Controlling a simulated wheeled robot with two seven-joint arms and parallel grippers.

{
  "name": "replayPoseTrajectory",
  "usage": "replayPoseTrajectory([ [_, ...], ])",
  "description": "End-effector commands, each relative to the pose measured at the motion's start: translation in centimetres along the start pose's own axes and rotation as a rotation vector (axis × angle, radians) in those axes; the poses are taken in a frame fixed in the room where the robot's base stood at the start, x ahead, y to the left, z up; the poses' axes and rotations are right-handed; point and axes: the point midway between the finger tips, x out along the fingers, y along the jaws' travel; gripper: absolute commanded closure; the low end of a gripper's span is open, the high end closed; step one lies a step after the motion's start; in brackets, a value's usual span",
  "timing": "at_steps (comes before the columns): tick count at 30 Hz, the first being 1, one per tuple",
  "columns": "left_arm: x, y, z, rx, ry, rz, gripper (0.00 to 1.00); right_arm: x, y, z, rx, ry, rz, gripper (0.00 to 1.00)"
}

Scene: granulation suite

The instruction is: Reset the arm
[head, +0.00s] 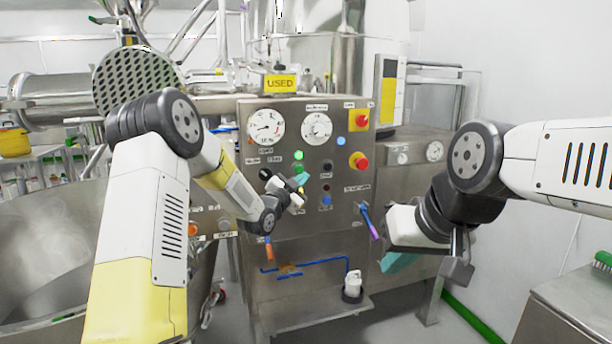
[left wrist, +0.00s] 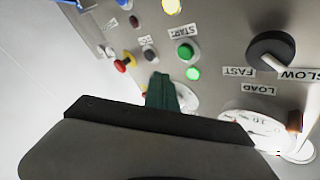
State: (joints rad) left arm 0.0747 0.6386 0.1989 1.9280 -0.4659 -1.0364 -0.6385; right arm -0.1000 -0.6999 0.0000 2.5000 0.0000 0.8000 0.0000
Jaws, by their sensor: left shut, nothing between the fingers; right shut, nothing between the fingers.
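My left arm reaches in from the left to the steel control panel (head: 335,222). My left gripper (head: 301,179) has teal fingertips and is shut and empty, in front of the panel's small buttons. In the left wrist view the teal fingers (left wrist: 161,92) are together, close to the green START button (left wrist: 185,52) and a lit green lamp (left wrist: 193,73); I cannot tell whether they touch the panel. My right arm comes in from the right. My right gripper (head: 401,262) is shut and empty, low in front of the panel's right side, its fingers partly hidden.
Two round gauges (head: 266,126) and red stop knobs (head: 359,161) are on the panel. A purple-and-blue handle (head: 369,222) sticks out beside my right gripper. A large steel bowl (head: 50,225) stands at left, a steel table (head: 570,300) at lower right.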

Motion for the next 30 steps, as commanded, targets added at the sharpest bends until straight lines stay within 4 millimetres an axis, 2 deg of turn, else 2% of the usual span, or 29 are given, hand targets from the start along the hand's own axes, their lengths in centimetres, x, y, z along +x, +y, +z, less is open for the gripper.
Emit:
replayPoseTrajectory([
  [5,-2.6,-2.6,-2.4,-0.038,-0.149,0.038,1.0,0.0,0.0,0.0,0.0,0.0,0.0,1.0],
  [8,-5.8,-4.2,-3.6,-0.093,-0.283,0.057,1.0,0.0,0.0,0.0,0.0,0.0,0.0,1.0],
  [14,-13.9,-5.9,-5.5,-0.237,-0.531,0.063,1.0,0.0,0.0,0.0,0.0,0.0,0.0,1.0],
  [16,-17.4,-6.0,-6.2,-0.301,-0.614,0.058,1.0,0.0,0.0,0.0,0.0,0.0,0.0,1.0],
  [20,-24.8,-5.3,-7.5,-0.443,-0.772,0.048,1.0,0.0,0.0,0.0,0.0,0.0,0.0,1.0],
  [24,-33.1,-3.2,-8.9,-0.612,-0.928,0.044,1.0,0.0,0.0,0.0,0.0,0.0,0.0,1.0],
  [27,-38.3,-1.1,-9.8,-0.721,-1.019,0.052,1.0,0.0,0.0,0.0,0.0,0.0,0.0,1.0],
  [30,-42.1,0.7,-10.5,-0.806,-1.087,0.062,1.0,0.0,0.0,0.0,0.0,0.0,0.0,1.0],
])
